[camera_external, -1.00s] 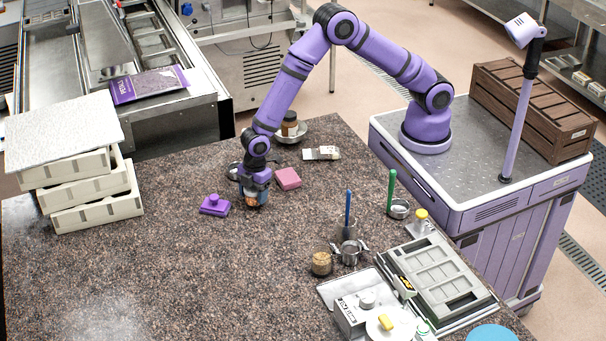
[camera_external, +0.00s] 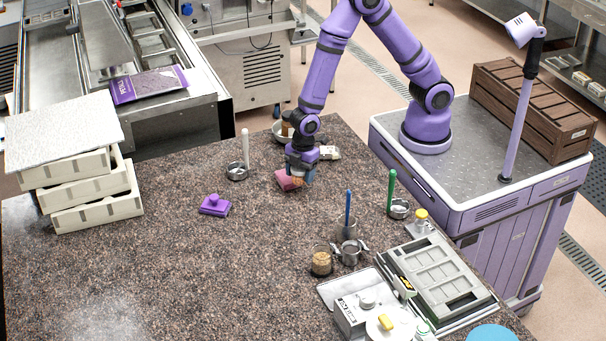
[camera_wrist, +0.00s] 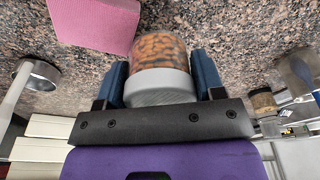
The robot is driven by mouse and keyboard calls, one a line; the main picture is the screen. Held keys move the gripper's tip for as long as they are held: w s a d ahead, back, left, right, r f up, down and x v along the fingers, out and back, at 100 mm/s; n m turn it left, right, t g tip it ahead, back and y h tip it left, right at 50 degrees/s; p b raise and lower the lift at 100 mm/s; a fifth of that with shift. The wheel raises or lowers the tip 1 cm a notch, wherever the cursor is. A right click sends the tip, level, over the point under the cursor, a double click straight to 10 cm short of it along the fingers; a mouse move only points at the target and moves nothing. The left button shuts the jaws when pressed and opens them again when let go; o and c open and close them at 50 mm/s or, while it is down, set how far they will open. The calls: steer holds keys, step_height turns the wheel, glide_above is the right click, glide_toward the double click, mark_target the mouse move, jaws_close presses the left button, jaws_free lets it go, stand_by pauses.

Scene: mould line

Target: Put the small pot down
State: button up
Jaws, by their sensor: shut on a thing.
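My gripper (camera_external: 301,172) is shut on a small clear pot (camera_wrist: 158,48) of brown nut-like pieces, with a grey lid (camera_wrist: 160,88). In the wrist view the blue fingers press on both sides of it. In the external view my gripper is over the rear part of the speckled worktop (camera_external: 190,270), and the pot is mostly hidden by it. The pink block (camera_external: 285,183) is just left of my gripper; it also shows in the wrist view (camera_wrist: 95,22), slightly apart from the pot. I cannot tell whether the pot touches the worktop.
A bowl (camera_external: 283,137) is behind. A tan jar (camera_external: 321,262), metal cups (camera_external: 349,252) and a scale (camera_external: 353,315) are at the front right.

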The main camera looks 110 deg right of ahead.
steer(key=w+d+m, duration=0.1)
steer(key=d, duration=0.3)
steer(key=d+m, duration=0.1)
steer(key=d, duration=0.4)
steer(key=w+d+m, duration=0.1)
steer(key=d, duration=0.3)
steer(key=shift+w+d+m+h, duration=0.25)
steer(key=shift+w+m+h, duration=0.05)
steer(key=shift+w, duration=0.05)
steer(key=d+m, duration=0.1)
steer(key=d, duration=0.4)
steer(key=d+m, duration=0.2)
steer(key=d, duration=0.4)
steer(key=shift+r, duration=0.15)
glide_above(218, 155)
steer(key=shift+s+d+f, duration=0.1)
steer(key=shift+s+f, duration=0.25)
steer(key=shift+f, duration=2.15)
steer(key=shift+f, duration=0.1)
steer(key=o, duration=1)
